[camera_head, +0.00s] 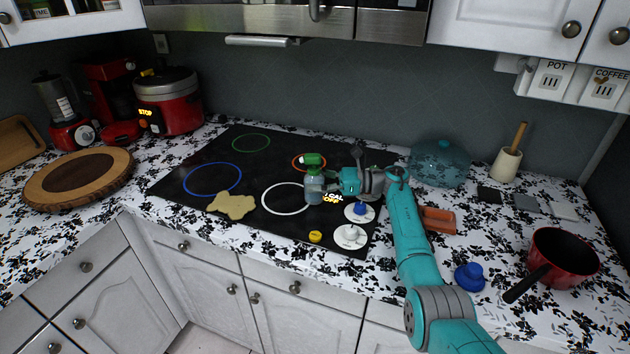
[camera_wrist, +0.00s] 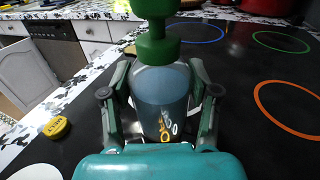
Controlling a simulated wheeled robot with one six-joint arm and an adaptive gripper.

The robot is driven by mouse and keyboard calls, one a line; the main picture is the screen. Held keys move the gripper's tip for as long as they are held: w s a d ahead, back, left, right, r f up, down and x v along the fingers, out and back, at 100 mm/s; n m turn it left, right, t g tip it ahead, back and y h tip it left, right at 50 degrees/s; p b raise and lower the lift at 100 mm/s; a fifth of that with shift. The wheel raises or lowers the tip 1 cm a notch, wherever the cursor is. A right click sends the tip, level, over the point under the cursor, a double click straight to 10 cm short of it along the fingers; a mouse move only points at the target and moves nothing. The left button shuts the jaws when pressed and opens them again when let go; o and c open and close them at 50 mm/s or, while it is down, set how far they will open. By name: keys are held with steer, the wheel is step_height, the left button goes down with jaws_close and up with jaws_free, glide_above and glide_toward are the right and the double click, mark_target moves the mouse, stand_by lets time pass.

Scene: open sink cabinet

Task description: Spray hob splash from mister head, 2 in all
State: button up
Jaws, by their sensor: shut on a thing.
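The mister bottle (camera_head: 314,187) has a green spray head and a clear body with bluish liquid. It stands upright over the black hob (camera_head: 213,157), next to the white ring; I cannot tell whether its base touches the glass. My gripper (camera_head: 332,186) is shut around the bottle's body from the right. In the wrist view the bottle (camera_wrist: 160,90) sits between both fingers, its green head (camera_wrist: 157,45) above them and cut by the top edge. The hob splash (camera_head: 231,205) is a pale yellow irregular patch at the hob's front left edge, left of the bottle.
A yellow cap (camera_head: 315,237) and white discs (camera_head: 350,236) with knobs lie at the hob's front right. A glass dome (camera_head: 439,163), an orange block (camera_head: 438,220), a blue knob-like piece (camera_head: 470,276) and a red pan (camera_head: 563,258) stand right of my arm. A round board (camera_head: 78,179) lies left.

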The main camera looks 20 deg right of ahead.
steer(key=shift+f, duration=0.1)
steer(key=o, duration=1.4)
